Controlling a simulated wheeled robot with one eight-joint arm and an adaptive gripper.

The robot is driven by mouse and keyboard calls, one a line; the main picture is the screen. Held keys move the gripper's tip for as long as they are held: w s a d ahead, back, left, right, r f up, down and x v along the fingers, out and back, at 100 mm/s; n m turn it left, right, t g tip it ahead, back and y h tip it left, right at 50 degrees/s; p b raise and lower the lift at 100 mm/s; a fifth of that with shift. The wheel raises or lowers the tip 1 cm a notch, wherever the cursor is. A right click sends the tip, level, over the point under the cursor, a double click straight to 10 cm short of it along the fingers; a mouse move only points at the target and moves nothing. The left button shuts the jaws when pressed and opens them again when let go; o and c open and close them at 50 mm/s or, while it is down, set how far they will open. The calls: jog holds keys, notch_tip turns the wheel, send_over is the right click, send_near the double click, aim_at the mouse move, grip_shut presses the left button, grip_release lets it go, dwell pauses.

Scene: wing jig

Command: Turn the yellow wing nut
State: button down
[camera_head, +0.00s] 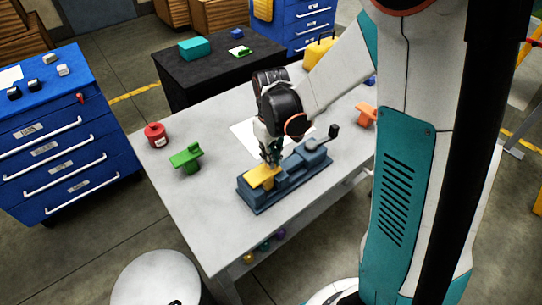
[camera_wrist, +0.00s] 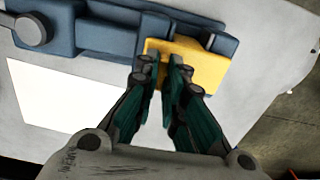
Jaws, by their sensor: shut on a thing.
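The yellow wing nut (camera_head: 262,178) sits on the left end of a blue-grey jig (camera_head: 288,186) on the light grey table. It also shows in the wrist view (camera_wrist: 208,66), as a flat yellow block beside and beyond my fingertips. My gripper (camera_head: 271,160) points down at it from above. In the wrist view my gripper (camera_wrist: 163,68) has its two fingers close together, shut on the yellow wing nut. The fingers hide part of it, including the gripped spot.
A green piece (camera_head: 186,157) and a red round item (camera_head: 155,135) stand left on the table (camera_head: 198,215). An orange piece (camera_head: 366,115) lies at right. A white sheet (camera_head: 246,137) lies behind the jig. A dark-knobbed lever (camera_head: 333,131) rises at the jig's right end.

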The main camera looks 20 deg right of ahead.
dwell(0.3)
jog(key=c, duration=1.7)
grip_release()
notch_tip(320, 180, up, 12)
jog(key=s+r+m+t, duration=0.1)
jog(key=s+r+t, duration=0.1)
jog(key=s, duration=0.3)
jog(key=s+r+m+t, duration=0.1)
jog(key=s+t, duration=0.1)
jog(key=s, duration=0.3)
jog(key=s+r+m+t, duration=0.1)
jog(key=s+r+t, duration=0.1)
jog(key=s, duration=0.3)
jog(key=shift+r+m+t, duration=0.35)
jog(key=shift+m+t, duration=0.05)
jog(key=shift+t, duration=0.2)
